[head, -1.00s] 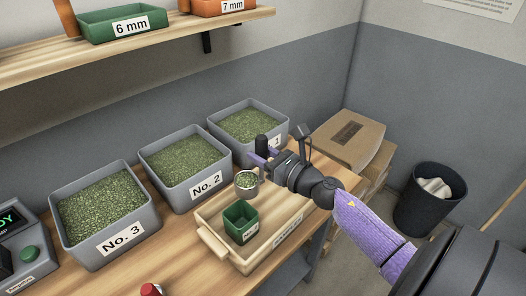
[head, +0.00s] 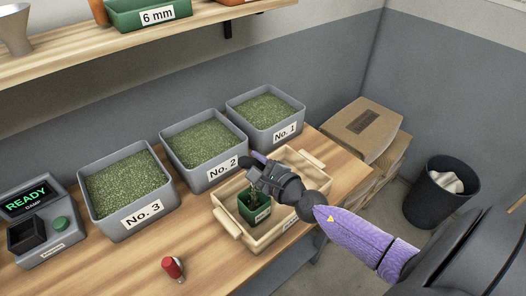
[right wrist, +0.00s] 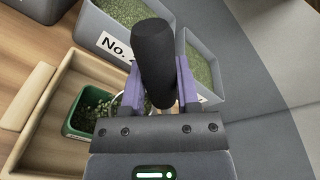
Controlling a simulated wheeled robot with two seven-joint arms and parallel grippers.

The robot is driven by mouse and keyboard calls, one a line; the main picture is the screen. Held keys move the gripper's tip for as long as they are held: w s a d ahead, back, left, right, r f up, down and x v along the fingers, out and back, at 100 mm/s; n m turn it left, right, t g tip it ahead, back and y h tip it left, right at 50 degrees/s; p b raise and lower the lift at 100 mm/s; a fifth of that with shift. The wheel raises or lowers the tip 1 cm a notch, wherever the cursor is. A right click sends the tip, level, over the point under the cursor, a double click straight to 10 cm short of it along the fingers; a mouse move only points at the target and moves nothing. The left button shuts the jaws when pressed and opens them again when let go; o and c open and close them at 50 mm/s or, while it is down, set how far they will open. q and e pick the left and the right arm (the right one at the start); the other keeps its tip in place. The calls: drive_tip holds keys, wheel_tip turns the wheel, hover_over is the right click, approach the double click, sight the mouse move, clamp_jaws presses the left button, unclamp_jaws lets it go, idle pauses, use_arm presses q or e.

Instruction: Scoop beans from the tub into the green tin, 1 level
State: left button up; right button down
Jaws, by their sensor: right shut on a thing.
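The green tin (head: 262,214) stands in the wooden tray, below and beside my right gripper. In the right wrist view, pale green beans show inside the green tin (right wrist: 72,130). My right gripper (head: 256,161) is shut on the black handle (right wrist: 154,55) of the scoop. The scoop's cup is mostly hidden behind the gripper; only a bit of pale rim shows in the wrist view, beside the tin. The bean tubs No. 1 (head: 285,131), No. 2 (head: 222,171) and No. 3 (head: 141,218) stand behind, full of green beans. My left gripper is out of view.
The wooden tray (head: 230,228) sits at the table's front. A scale reading READY (head: 28,198) and a red-topped object (head: 173,267) are at left. Cardboard boxes (head: 362,128) and a black bin (head: 437,198) stand at right. A shelf (head: 90,55) hangs above.

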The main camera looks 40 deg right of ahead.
drive_tip(key=shift+a+f+n+h+p, duration=0.55)
drive_tip(key=shift+a+f+n, duration=0.8)
drive_tip(key=shift+n, duration=0.65)
drive_tip(key=shift+a+f+n+h+p, duration=0.45)
drive_tip(key=shift+a+f+n, duration=0.65)
drive_tip(key=shift+a+n, duration=0.65)
drive_tip(key=shift+a+f+n+h+p, duration=0.55)
drive_tip(key=shift+a+f+n, duration=0.65)
drive_tip(key=shift+n, duration=1.05)
drive_tip(key=shift+d, duration=0.1)
wheel_tip(320, 180, up, 3)
drive_tip(key=p, duration=0.3)
